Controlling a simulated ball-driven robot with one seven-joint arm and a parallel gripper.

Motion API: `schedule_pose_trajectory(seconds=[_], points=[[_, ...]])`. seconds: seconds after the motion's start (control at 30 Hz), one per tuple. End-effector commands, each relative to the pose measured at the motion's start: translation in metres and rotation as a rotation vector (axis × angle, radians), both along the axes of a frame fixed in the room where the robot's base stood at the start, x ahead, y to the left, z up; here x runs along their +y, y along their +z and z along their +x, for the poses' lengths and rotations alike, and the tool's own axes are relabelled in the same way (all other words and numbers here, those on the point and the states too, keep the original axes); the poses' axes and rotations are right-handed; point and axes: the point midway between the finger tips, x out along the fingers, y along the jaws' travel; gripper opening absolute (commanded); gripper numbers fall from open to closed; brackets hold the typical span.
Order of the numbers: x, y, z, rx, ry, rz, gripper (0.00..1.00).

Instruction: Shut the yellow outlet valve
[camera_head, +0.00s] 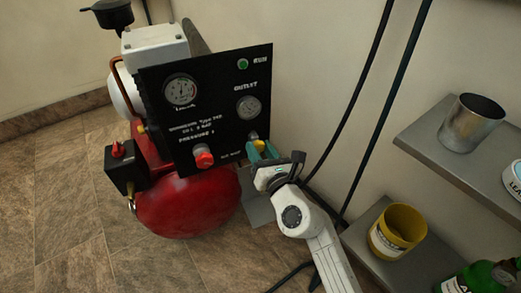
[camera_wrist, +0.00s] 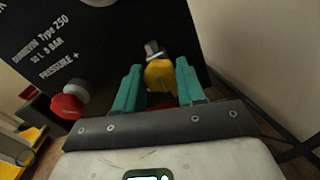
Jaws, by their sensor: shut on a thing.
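The yellow outlet valve (camera_wrist: 160,74) sticks out from the black front panel (camera_head: 218,112), at its lower right below the outlet gauge. In the head view only a little of its yellow (camera_head: 257,147) shows past my fingers. My gripper (camera_wrist: 159,82) has teal fingers and reaches the valve from the front right. One finger is on each side of the yellow knob, and the gripper is shut on it. The silver fitting behind the knob shows above it in the wrist view. The lower part of the knob is hidden between the fingers.
A red pressure knob (camera_head: 203,159) sits left of the valve on the same panel, above the red tank (camera_head: 188,205). Black cables run down the wall at right. Shelves hold a metal cup (camera_head: 471,124), a yellow can (camera_head: 397,233) and a green bottle (camera_head: 481,278).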

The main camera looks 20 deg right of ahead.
Motion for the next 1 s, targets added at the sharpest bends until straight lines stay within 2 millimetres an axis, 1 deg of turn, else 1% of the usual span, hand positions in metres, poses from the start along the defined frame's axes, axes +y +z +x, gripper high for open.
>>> schedule_pose_trajectory(seconds=[0.03, 0.1, 0.27, 0.47, 0.67, 1.0], points=[[-0.0001, -0.0001, -0.0001, 0.0, 0.0, 0.0, 0.13], [-0.0002, -0.0001, -0.0001, 0.0, 0.0, 0.0, 0.09], [-0.0001, 0.0002, -0.0002, 0.0, 0.0, 0.01, 0.09], [-0.0004, 0.0002, -0.0002, 0.001, -0.001, 0.074, 0.09], [-0.001, 0.0002, -0.0002, 0.002, -0.001, 0.211, 0.09], [-0.001, -0.0011, -0.0003, 0.001, -0.001, 0.528, 0.09]])
